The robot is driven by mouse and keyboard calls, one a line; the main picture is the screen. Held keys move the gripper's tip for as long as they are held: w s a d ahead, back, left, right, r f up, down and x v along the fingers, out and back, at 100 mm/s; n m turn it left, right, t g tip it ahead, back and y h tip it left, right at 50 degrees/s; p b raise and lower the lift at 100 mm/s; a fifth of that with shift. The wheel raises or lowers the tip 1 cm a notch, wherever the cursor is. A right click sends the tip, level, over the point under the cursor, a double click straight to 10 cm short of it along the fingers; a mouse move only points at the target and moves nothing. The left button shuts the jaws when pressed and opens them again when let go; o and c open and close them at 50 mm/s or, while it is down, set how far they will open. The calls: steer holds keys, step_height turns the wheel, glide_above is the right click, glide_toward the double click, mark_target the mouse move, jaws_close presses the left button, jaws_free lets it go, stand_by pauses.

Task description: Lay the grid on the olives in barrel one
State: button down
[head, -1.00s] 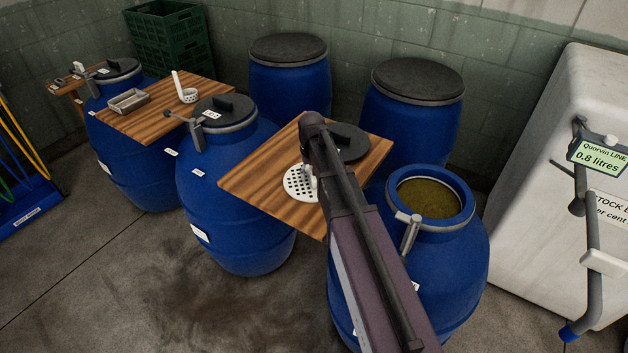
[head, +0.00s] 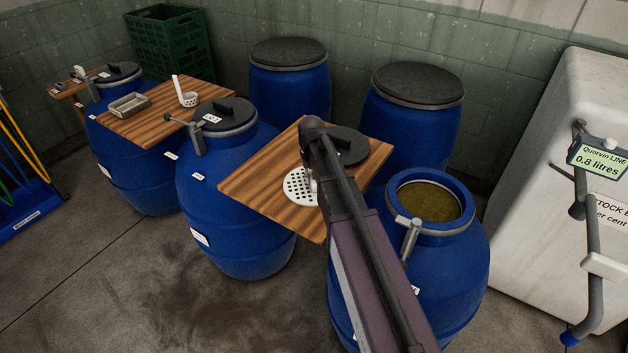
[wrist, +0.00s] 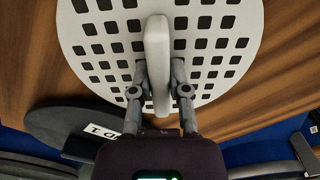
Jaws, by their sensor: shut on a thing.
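The grid (head: 299,186) is a white round plate with square holes and an upright white handle. It lies on, or just above, the wooden board (head: 258,181) beside the open barrel; I cannot tell if it touches the wood. In the wrist view the grid (wrist: 100,47) fills the upper middle. My gripper (wrist: 160,85) is shut on its handle (wrist: 157,55). In the head view my arm hides the gripper. The open blue barrel (head: 455,253) stands right of the board, with olives or brine (head: 432,200) showing greenish-brown inside its rim.
A dark lid (head: 351,145) lies on the board behind the grid; it also shows in the wrist view (wrist: 62,128). A clamp lever (head: 409,238) sticks up at the open barrel's front rim. A closed barrel (head: 235,207) stands left, a white tank (head: 545,180) right.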

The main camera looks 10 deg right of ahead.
steer(key=shift+r, duration=0.2)
step_height(320, 180, up, 3)
steer(key=p, duration=0.3)
steer(key=s+a, duration=0.2)
steer(key=s, duration=0.2)
steer(key=s+a+r+p, duration=0.1)
steer(key=s+a, duration=0.2)
steer(key=s, duration=0.1)
steer(key=s+a+r+p, duration=0.1)
steer(key=s+a, duration=0.1)
steer(key=s, duration=0.2)
steer(key=shift+s+a, duration=0.2)
steer(key=shift+s, duration=0.15)
steer(key=shift+s+a, duration=0.4)
steer(key=shift+s, duration=0.15)
